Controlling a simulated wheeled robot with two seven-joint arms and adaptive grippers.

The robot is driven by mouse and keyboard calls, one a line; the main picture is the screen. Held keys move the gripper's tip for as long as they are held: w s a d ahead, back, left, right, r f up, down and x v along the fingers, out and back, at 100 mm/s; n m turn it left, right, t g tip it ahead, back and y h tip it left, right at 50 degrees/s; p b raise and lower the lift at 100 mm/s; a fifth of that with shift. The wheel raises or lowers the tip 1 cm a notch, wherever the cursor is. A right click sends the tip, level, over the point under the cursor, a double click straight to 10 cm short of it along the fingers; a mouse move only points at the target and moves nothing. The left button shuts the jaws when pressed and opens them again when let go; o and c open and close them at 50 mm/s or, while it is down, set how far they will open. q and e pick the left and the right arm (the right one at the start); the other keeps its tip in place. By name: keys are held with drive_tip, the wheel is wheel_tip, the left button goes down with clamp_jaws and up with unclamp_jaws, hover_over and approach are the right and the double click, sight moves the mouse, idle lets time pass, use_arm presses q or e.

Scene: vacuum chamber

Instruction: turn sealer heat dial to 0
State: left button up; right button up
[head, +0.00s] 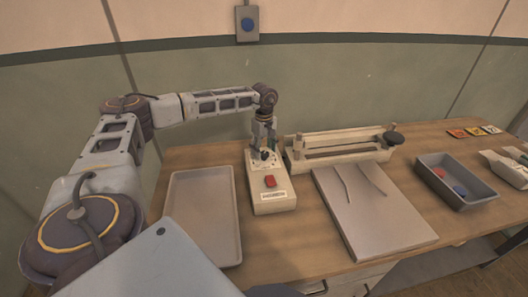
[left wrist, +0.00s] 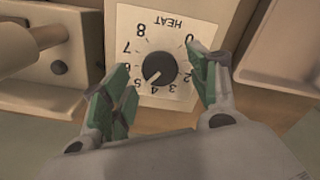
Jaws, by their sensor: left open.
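The black heat dial (left wrist: 160,68) sits on a cream plate marked HEAT, which appears upside down in the left wrist view. Its white pointer line points down-left, about between 4 and 5; the 0 is at the upper right. My left gripper (left wrist: 160,76) is open, its green-padded fingers on either side of the dial; I cannot tell whether they touch it. In the head view, my left gripper (head: 264,146) points down over the far end of the cream control box (head: 272,199), hiding most of the dial. My right gripper is not in view.
The bar sealer (head: 338,148) with a black knob stands right of the box. A grey tray (head: 203,212) lies left. A pale board (head: 372,212) with two thin strips lies right, then a grey bin (head: 457,180) holding red and blue pieces. A blue-button wall box (head: 247,23) hangs behind.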

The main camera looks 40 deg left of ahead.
use_arm(q)
drive_tip(key=shift+f, duration=0.75)
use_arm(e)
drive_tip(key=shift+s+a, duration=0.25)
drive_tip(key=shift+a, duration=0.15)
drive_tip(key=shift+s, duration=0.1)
